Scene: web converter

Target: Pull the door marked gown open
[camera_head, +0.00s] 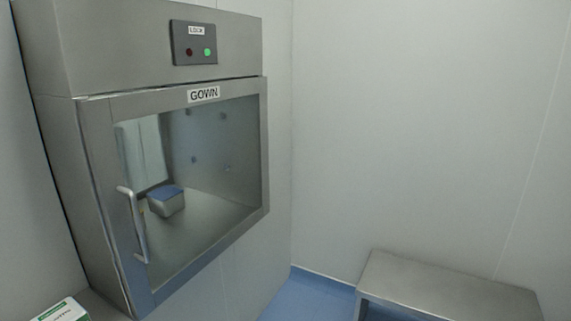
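The door marked GOWN (238,236) is the framed glass front of a steel wall cabinet (65,190) on the left. It looks shut. Its GOWN label (204,94) sits on the top frame. A vertical bar handle (134,224) is on the door's left side. Through the glass I see a small box with a blue top (166,201) and a pale hanging shape (143,152). Neither of my grippers shows in the head view.
A LOCK panel (194,43) above the door has a dark red light and a lit green light. A steel bench (445,290) stands at the lower right. A white and green box (62,311) is at the lower left. Blue floor (300,297) shows between cabinet and bench.

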